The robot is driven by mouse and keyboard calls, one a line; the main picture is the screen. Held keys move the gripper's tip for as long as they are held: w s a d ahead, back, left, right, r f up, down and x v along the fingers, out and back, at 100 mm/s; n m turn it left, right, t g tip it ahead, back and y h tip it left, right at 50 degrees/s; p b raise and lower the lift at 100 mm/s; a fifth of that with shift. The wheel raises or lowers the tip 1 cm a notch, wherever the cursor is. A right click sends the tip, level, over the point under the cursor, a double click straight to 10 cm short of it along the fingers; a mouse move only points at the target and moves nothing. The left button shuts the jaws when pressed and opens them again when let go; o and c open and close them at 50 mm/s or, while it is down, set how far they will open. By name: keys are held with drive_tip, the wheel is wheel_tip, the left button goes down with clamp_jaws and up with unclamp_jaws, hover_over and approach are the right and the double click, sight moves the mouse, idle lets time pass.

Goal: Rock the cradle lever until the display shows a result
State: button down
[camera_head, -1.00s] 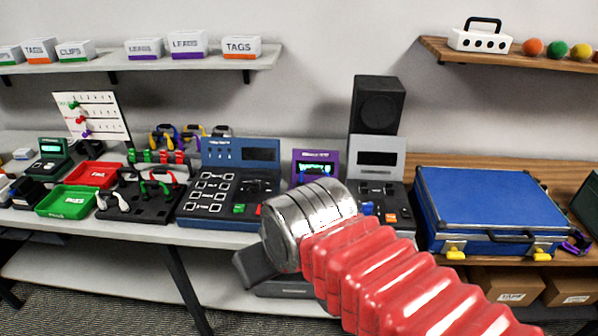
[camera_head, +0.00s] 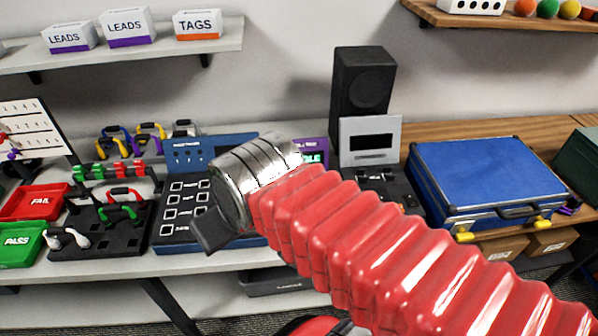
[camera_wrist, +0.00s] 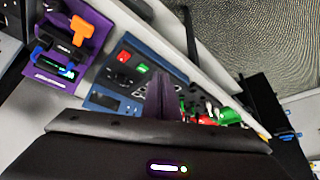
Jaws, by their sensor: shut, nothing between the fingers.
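The purple device (camera_head: 312,153) stands on the bench, mostly hidden behind my wrist in the head view; part of its lit green display (camera_head: 312,158) shows. In the wrist view the purple device (camera_wrist: 68,45) is at upper left, with an orange piece (camera_wrist: 91,33), black and blue parts and a lit display (camera_wrist: 52,64). I cannot tell which part is the lever. My gripper (camera_head: 212,232) is shut and empty, in front of the blue panel and apart from the purple device. It also shows in the wrist view (camera_wrist: 165,90).
The blue panel (camera_head: 175,215) with square slots is partly behind my gripper. A grey-faced unit (camera_head: 370,142), black speaker (camera_head: 361,82) and blue case (camera_head: 475,175) stand to the right. Red (camera_head: 30,203) and green (camera_head: 18,245) trays lie at left.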

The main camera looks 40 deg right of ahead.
drive_tip(key=shift+w+r, duration=0.1)
drive_tip(key=shift+w, duration=0.05)
drive_tip(key=w+d+r+m+g+y, duration=0.1)
drive_tip(key=w+d+r+m+g, duration=0.15)
drive_tip(key=w+d, duration=0.45)
drive_tip(key=w+d+r+m+g+y, duration=0.1)
drive_tip(key=w+d+m, duration=0.3)
drive_tip(key=w+d, duration=0.25)
drive_tip(key=w+d+f+m+y, duration=0.1)
drive_tip(key=w+d+f, duration=0.1)
drive_tip(key=d, duration=0.5)
drive_tip(key=w+d+f+m+y, duration=0.1)
drive_tip(key=w+d+f+m, duration=0.1)
drive_tip(key=d, duration=0.5)
drive_tip(key=w+d+f+m+g+y, duration=0.1)
drive_tip(key=d+f, duration=0.3)
drive_tip(key=d, duration=0.3)
drive_tip(key=shift+w+d+f+m, duration=0.1)
drive_tip(key=shift+w+f+m, duration=0.15)
drive_tip(key=shift+w, duration=0.15)
drive_tip(key=s+a+f, duration=0.4)
drive_tip(key=s+f, duration=0.1)
drive_tip(key=shift+s+f, duration=0.2)
drive_tip(key=shift+s, duration=0.15)
